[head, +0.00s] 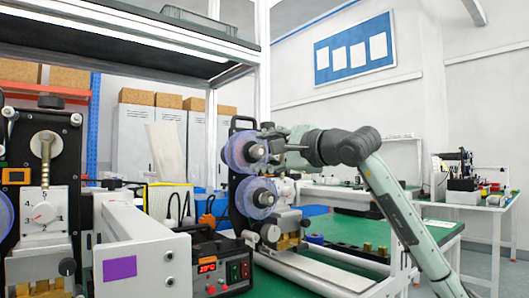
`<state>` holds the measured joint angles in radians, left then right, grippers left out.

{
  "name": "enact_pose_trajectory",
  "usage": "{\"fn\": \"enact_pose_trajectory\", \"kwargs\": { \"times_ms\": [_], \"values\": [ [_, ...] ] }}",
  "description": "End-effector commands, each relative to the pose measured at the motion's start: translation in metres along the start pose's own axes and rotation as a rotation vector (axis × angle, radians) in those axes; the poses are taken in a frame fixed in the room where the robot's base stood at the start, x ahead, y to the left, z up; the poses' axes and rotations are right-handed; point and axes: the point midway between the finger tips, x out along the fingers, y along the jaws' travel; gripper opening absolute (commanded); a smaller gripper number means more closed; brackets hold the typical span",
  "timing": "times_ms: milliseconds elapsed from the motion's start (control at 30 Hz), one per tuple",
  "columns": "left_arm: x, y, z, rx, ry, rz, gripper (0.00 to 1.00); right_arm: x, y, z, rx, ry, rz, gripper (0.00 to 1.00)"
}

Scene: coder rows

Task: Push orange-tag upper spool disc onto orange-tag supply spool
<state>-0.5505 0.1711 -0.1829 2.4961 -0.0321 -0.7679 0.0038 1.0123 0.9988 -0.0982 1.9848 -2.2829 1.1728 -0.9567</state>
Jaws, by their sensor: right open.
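A translucent blue upper spool disc (240,152) faces sideways at the top of the dark-framed machine in the middle of the head view. A second, similar lower disc (259,199) sits just below it. My right gripper (277,143) is open and comes in from the right at the upper disc's height. Its fingers are beside the disc's right side, and I cannot tell whether they touch it. The supply spool behind the upper disc is mostly hidden, and I cannot make out an orange tag on it. My left gripper is not in view.
A white machine arm with a purple label (120,268) and a control box with a red display (220,268) stand in front on the left. A green-topped bench (345,229) extends right. Another table (480,203) with equipment stands at far right.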

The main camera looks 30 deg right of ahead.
Motion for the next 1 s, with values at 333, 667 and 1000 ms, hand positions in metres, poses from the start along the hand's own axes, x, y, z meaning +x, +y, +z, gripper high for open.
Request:
{"fn": "enact_pose_trajectory", "kwargs": {
  "times_ms": [333, 667, 1000],
  "values": [
    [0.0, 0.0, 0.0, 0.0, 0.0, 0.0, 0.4, -0.026, 0.001, -0.001, -0.004, 0.003, 0.001, 0.52],
    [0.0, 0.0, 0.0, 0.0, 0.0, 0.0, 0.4, -0.093, 0.002, 0.0, -0.005, 0.003, 0.004, 0.52],
    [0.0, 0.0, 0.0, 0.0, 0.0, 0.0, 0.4, -0.12, 0.0, 0.0, 0.0, 0.0, 0.001, 0.52]
  ]
}}
